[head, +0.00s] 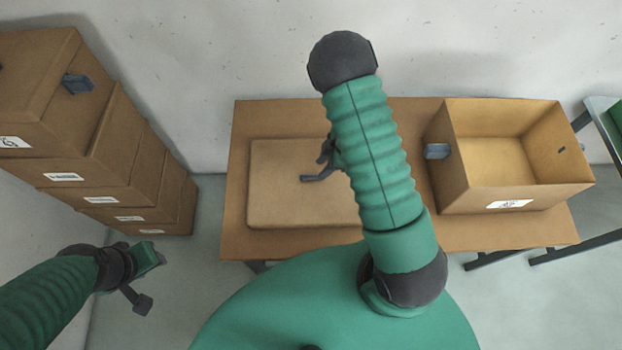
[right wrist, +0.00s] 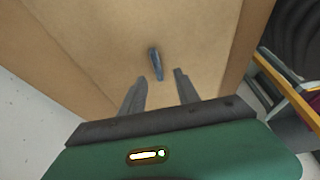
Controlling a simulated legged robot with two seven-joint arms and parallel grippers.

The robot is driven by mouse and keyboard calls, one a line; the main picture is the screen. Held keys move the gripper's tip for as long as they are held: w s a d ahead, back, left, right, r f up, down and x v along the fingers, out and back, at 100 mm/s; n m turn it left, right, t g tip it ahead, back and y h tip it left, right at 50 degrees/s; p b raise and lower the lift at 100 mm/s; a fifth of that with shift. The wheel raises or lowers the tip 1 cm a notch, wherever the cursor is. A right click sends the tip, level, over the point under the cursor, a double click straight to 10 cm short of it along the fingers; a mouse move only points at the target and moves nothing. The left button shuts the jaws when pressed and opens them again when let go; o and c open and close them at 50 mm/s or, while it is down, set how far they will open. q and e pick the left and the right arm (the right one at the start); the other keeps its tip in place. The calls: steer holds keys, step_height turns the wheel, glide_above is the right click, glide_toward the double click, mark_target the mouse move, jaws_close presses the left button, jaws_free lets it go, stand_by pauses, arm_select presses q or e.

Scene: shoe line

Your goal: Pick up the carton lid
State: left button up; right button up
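The carton lid (head: 282,200) is a flat brown slab lying on the left half of the table, partly hidden behind my right arm. A brown surface with a small grey handle (right wrist: 155,62) shows in the right wrist view; it appears to be the lid. My right gripper (head: 317,165) is over the lid. In the right wrist view the two fingers of my right gripper (right wrist: 160,78) are apart, with the handle just beyond and between their tips, and nothing is held. My left gripper (head: 143,281) hangs over the floor left of the table, away from the lid; its opening is unclear.
The brown table (head: 240,160) stands against a pale wall. An open, empty carton (head: 505,197) with a white label and a grey handle stands at its right end. Several closed cartons (head: 95,175) are stacked at the left. Another green-topped stand (head: 604,125) is at the far right.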

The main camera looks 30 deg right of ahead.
mark_target(312, 175)
steer(key=shift+x, duration=0.9)
steer(key=x, duration=0.5)
steer(key=shift+w, duration=0.4)
steer(key=shift+s+r, duration=0.1)
steer(key=shift+s, duration=0.05)
steer(key=shift+c, duration=1.1)
steer(key=shift+d, duration=0.2)
steer(key=c, duration=0.5)
jaws_close()
steer(key=shift+a, duration=0.1)
